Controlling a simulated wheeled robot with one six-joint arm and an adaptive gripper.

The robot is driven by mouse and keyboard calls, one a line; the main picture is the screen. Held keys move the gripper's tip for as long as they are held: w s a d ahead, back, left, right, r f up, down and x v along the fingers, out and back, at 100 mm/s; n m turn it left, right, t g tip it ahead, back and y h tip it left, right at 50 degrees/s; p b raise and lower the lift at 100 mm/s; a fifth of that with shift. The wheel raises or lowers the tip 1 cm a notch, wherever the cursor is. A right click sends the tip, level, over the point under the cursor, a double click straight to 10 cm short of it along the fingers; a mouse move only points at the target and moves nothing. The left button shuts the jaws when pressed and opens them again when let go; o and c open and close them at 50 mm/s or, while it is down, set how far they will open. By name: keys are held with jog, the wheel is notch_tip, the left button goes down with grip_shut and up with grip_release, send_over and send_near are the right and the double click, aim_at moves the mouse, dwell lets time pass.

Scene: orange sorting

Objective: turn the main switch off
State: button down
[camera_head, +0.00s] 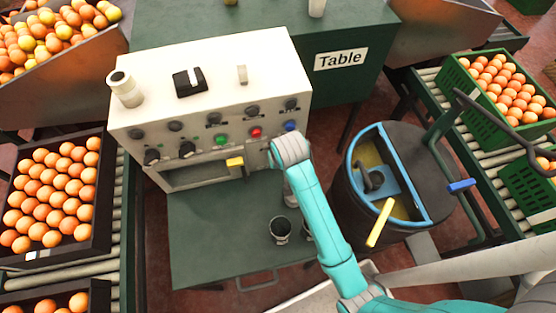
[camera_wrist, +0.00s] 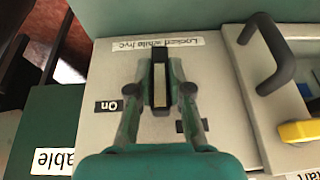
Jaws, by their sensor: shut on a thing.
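In the wrist view my gripper (camera_wrist: 161,78) is shut on the main switch (camera_wrist: 160,88), a narrow black lever with a cream stripe, one finger on each side. The lever lies lengthwise up the picture on a light grey plate. An "On" label (camera_wrist: 111,106) is left of the lever, upside down. A second dark label (camera_wrist: 190,126) is mostly hidden behind the right finger. In the head view my teal wrist hides the gripper and the switch at the right front of the control cabinet (camera_head: 222,62).
A black handle (camera_wrist: 268,55) and a yellow part (camera_wrist: 300,131) are right of the switch plate. The cabinet carries knobs and coloured buttons, including a red one (camera_head: 255,132). A dark drum (camera_head: 350,195) with blue edging stands to the right.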

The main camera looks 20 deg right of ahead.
jog(key=shift+f+h, duration=0.1)
jog(key=shift+h, duration=0.2)
jog(key=c, duration=1.1)
grip_release()
jog(key=v, duration=1.2)
jog(key=shift+w, duration=0.1)
